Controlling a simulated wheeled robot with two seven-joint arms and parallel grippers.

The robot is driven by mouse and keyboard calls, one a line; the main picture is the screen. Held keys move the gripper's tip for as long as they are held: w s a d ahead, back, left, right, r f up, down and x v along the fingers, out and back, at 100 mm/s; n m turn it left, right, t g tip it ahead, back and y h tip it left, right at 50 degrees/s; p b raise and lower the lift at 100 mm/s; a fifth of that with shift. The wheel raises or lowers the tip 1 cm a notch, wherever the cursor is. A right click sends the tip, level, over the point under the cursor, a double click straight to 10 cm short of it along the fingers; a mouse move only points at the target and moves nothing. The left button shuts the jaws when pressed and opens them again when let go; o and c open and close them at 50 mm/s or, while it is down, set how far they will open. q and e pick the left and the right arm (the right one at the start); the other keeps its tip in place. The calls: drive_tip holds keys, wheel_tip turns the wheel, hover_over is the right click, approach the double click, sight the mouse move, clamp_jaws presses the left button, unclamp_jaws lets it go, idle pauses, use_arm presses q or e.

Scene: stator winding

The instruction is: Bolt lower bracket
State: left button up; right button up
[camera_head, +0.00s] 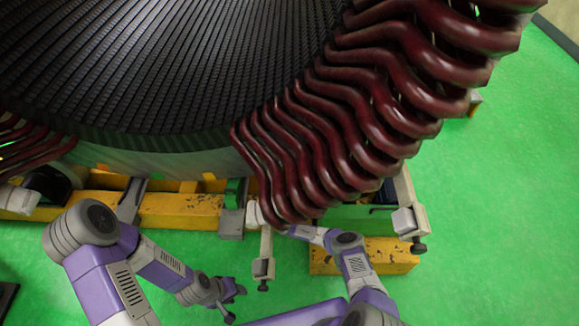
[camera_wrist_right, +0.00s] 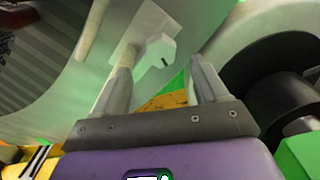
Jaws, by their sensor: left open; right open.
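The large stator (camera_head: 165,150) with dark red bent coils (camera_head: 320,150) fills the top of the head view. A pale bracket block (camera_wrist_right: 160,50) with a small dark slot sits on a flat plate in the right wrist view. My right gripper (camera_wrist_right: 160,76) is open, with its two fingers apart below this block; nothing is seen gripped. In the head view my right arm reaches under the coils, and its gripper is mostly hidden. My left gripper (camera_head: 231,300) is open and empty over the green floor. I cannot make out a bolt.
Grey clamp arms with bolt-like feet (camera_head: 263,268) (camera_head: 410,222) stand out below the coils. A worn yellow base beam (camera_head: 175,212) runs under the stator. A dark round part (camera_wrist_right: 280,95) lies right of my right gripper. Green floor (camera_head: 500,220) is clear at the right.

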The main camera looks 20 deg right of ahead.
drive_tip(key=b+x, duration=0.3)
drive_tip(key=x, duration=0.3)
drive_tip(key=shift+w+b, duration=0.15)
drive_tip(key=shift+b, duration=0.2)
drive_tip(key=c, duration=1.1)
drive_tip(key=shift+o, duration=0.2)
